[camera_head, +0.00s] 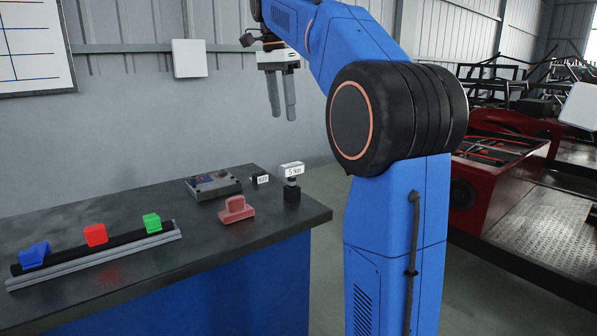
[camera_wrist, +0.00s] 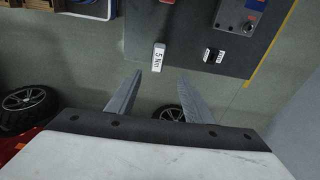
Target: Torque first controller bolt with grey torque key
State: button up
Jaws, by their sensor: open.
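My gripper (camera_head: 283,117) is open and empty, high above the back right part of the dark bench. A torque key with a white "5 Nm" label (camera_head: 292,169) stands upright in a small black holder at the bench's right end. In the wrist view, this key (camera_wrist: 159,56) lies just beyond the open fingertips (camera_wrist: 160,76), apart from them. A second small black piece with a white label (camera_head: 261,179) sits to its left. The controller (camera_head: 213,186), a grey box, lies farther left; its bolts are too small to make out. It shows partly in the wrist view (camera_wrist: 241,14).
A pinkish-red block (camera_head: 236,210) lies in front of the controller. Blue (camera_head: 34,254), red (camera_head: 95,235) and green (camera_head: 152,222) pieces sit on a dark bar and rail (camera_head: 125,249) along the bench (camera_head: 180,285). Red machinery (camera_head: 500,165) stands at right. A box hangs on the wall (camera_head: 189,58).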

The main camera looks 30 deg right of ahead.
send_near(291, 164)
jog(key=f, duration=0.5)
jog(key=shift+w+d, duration=0.2)
jog(key=shift+d, duration=0.2)
jog(key=shift+s+d+f, duration=0.15)
jog(key=shift+f, duration=1.2)
jog(key=shift+s+d+f, duration=0.1)
jog(key=shift+s+f, duration=0.05)
jog(key=shift+f, duration=1.2)
grip_shut()
